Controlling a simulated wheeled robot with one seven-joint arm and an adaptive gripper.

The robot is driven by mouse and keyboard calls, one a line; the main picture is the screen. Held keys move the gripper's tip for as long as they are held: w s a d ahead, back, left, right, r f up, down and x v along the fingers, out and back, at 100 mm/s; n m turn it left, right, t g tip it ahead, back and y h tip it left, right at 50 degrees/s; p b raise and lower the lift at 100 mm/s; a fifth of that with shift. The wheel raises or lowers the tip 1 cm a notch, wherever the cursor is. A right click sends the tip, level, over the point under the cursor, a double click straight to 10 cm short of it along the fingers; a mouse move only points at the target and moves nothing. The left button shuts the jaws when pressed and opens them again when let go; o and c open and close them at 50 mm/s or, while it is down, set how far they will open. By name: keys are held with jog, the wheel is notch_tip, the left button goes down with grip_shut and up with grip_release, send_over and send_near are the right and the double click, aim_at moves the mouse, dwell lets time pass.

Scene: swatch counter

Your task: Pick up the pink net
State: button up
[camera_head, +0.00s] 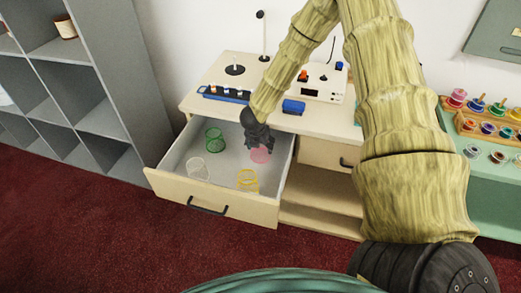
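The pink net (261,155) is in the open drawer (226,207), near its right side. My gripper (258,146) reaches down into the drawer, right over the pink net, and hides part of it. I cannot tell whether the fingers touch it or whether they are open or shut. A green net (215,140) stands at the back left of the drawer, a white net (197,168) at the front left, and a yellow net (247,181) at the front right.
The counter top (215,108) behind the drawer holds a blue rack (225,94), a blue block (293,106) and a white device (322,84). A grey shelf (70,80) stands at left.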

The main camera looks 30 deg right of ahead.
aim_at(255, 151)
jog(key=shift+r, duration=0.15)
dwell(0.3)
jog(key=shift+r+b, duration=0.2)
jog(key=shift+b, duration=0.1)
jog(key=shift+a+r+b, duration=0.1)
jog(key=shift+a+b, duration=0.1)
jog(key=shift+b, duration=0.1)
jog(key=a, duration=0.1)
jog(key=s+a+b, duration=0.1)
jog(key=a, duration=0.1)
jog(key=shift+s+a+b, duration=0.15)
jog(key=shift+s+b, duration=0.15)
jog(key=shift+b, duration=0.05)
notch_tip(255, 151, up, 14)
jog(key=shift+r+b, duration=0.1)
jog(key=shift+b, duration=0.25)
